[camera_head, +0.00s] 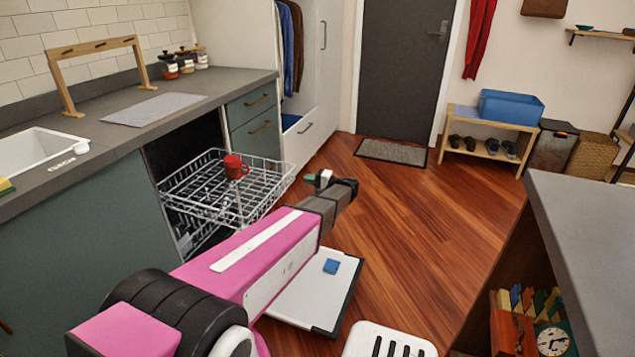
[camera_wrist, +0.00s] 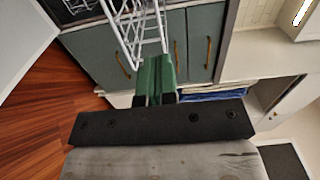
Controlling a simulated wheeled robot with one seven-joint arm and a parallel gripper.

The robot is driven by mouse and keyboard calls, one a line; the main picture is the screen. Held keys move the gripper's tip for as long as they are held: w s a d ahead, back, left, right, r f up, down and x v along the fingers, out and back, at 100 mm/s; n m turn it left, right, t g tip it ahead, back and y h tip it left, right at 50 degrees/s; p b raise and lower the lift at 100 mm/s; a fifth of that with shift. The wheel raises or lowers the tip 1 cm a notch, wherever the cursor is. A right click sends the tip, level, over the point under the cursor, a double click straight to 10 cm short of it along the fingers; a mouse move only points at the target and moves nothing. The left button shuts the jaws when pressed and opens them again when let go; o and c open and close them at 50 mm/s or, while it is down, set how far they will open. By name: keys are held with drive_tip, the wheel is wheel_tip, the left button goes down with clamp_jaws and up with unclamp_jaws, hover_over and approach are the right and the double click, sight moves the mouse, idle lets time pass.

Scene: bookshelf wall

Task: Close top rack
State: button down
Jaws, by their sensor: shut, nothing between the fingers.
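The top rack (camera_head: 205,208), a white wire basket, is pulled out of the dishwasher under the counter. A red mug (camera_head: 235,166) stands in it. My gripper (camera_head: 318,179) is just right of the rack's outer end, its green fingers shut and empty. In the wrist view the shut fingers (camera_wrist: 155,78) point at the rack's white wires (camera_wrist: 143,30); I cannot tell whether they touch. The dishwasher door (camera_head: 308,298) lies open and flat below, partly hidden by my arm, with a blue block (camera_head: 331,266) on it.
The grey counter (camera_head: 95,140) runs along the left above green drawers (camera_head: 253,118). A white cabinet (camera_head: 305,138) stands beyond them. A dark-topped counter (camera_head: 590,225) is at the right. The wooden floor (camera_head: 405,225) between is mostly clear.

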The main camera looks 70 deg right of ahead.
sight(288, 175)
drive_tip(key=w, duration=0.7)
drive_tip(key=shift+w, duration=0.1)
drive_tip(key=shift+w, duration=0.1)
drive_tip(key=w, duration=4.3)
drive_tip(key=shift+w, duration=0.55)
drive_tip(key=shift+w+d, duration=0.1)
drive_tip(key=shift+w, duration=0.05)
drive_tip(key=shift+s, duration=0.45)
drive_tip(key=s, duration=1.4)
